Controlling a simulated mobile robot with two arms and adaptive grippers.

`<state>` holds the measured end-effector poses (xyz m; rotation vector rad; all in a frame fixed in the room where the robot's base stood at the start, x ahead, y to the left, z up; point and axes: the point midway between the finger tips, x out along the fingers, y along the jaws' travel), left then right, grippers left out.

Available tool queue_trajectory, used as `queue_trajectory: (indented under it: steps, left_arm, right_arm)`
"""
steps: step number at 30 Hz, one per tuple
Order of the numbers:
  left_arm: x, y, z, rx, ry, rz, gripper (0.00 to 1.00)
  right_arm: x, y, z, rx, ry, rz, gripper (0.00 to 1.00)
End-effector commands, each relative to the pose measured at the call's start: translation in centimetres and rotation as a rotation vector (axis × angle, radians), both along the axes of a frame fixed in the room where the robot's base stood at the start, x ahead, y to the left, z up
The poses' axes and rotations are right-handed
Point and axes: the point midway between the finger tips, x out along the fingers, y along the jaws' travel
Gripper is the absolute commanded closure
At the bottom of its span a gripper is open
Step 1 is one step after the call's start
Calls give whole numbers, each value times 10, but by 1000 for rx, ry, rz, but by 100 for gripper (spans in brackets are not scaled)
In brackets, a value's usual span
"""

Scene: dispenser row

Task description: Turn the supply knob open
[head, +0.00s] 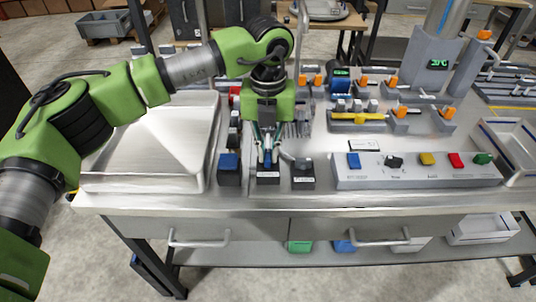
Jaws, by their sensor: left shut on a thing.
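My left gripper (267,155) points straight down at the front of the steel bench. Its fingers are shut on a small knob (267,162) on top of the middle of three small dark blocks. The fingers hide most of the knob, so how far it is turned cannot be told. The middle block (268,175) has a white label too small to read. A block with a blue top (229,168) stands to its left, and a block with a grey curved spout or handle (303,170) stands to its right. My right gripper is not in view.
A steel tray (208,170) lies left of the blocks. A grey panel (420,178) with coloured buttons or knobs is to the right. Orange-handled fixtures (398,122) and a grey column with a green display (437,65) stand behind. Bare bench top lies along the front edge.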

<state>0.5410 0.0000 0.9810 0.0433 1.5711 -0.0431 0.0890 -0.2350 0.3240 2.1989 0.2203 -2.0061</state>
Motion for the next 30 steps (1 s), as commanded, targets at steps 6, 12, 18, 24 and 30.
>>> queue_trajectory:
  steps: [6,12,18,24,30]
  left_arm:
    - [1,0,1,-1,-3,58,100]
    - [1,0,1,-1,-3,73,100]
    - [1,0,2,-1,-4,74,100]
    - [1,0,2,-2,-3,73,73]
    - [1,0,1,-1,-2,72,73]
  right_arm:
    - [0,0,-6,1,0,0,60]
    - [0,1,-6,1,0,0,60]
    - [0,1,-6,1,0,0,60]
    - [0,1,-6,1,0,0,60]
    - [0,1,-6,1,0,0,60]
